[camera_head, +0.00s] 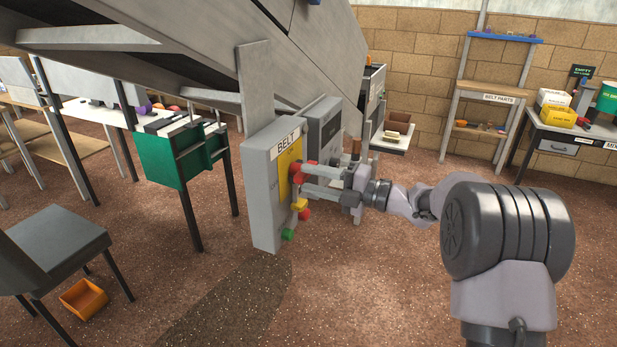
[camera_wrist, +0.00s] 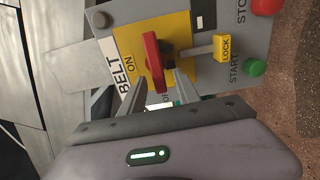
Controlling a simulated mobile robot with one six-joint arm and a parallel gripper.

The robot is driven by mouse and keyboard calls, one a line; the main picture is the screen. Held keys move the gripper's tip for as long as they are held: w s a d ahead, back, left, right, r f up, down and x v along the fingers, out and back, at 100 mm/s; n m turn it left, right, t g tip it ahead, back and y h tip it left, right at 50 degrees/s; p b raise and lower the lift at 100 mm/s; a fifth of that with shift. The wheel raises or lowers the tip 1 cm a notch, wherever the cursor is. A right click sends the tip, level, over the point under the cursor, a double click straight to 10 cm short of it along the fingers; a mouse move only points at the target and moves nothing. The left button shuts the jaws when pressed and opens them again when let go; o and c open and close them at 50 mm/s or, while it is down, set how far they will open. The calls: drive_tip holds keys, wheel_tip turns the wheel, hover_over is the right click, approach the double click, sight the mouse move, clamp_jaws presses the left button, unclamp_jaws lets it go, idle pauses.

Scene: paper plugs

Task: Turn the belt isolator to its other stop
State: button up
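The belt isolator is a red handle (camera_wrist: 153,62) on a yellow plate (camera_wrist: 182,26). It stands on the grey box marked BELT (camera_head: 264,200). In the wrist view the handle runs nearly up and down the picture. ON is printed to its left. A second label, partly hidden, begins "OF" by its lower end. The handle also shows in the head view (camera_head: 297,170). My gripper (camera_wrist: 157,92) is open at the plate. Its fingers lie apart on either side of the handle's lower end. I cannot tell whether either touches it.
A yellow LOCK tag (camera_wrist: 222,47) on a grey bar sits beside the handle. A red stop button (camera_wrist: 266,6) and green start button (camera_wrist: 256,67) are past it. A sloping grey conveyor hangs above the box. The floor in front is clear.

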drive_tip(key=p+v, duration=0.5)
drive_tip(key=v, duration=1.1)
drive_tip(key=shift+d, duration=0.15)
drive_tip(key=w+d+r+m+t+h, duration=0.1)
drive_tip(key=w+r+m+t+h, duration=0.25)
drive_tip(key=r, duration=0.25)
drive_tip(key=w+r+m+t+h, duration=0.2)
drive_tip(key=w+r+m+t, duration=0.1)
drive_tip(key=r+m+t, duration=0.15)
drive_tip(key=s+d+r+m+t+h, duration=0.2)
drive_tip(key=s+d+r+m+h, duration=0.4)
drive_tip(key=m+h, duration=0.6)
drive_tip(key=s+f+m+g+h, duration=0.1)
drive_tip(key=s+f+m+g, duration=0.2)
drive_tip(key=s+m, duration=0.35)
drive_tip(key=s+f+m+g, duration=0.2)
drive_tip(key=s+m, duration=0.3)
drive_tip(key=s, duration=0.3)
drive_tip(key=s+a+f+m+g+y, duration=0.1)
drive_tip(key=s+a+f, duration=0.3)
drive_tip(key=s, duration=0.5)
drive_tip(key=s+a+f+m+g+y, duration=0.2)
drive_tip(key=s+a+f+m+g, duration=0.2)
drive_tip(key=s, duration=0.5)
drive_tip(key=shift+s+a+f, duration=0.25)
drive_tip(key=shift+a+f, duration=0.05)
drive_tip(key=shift+f, duration=0.35)
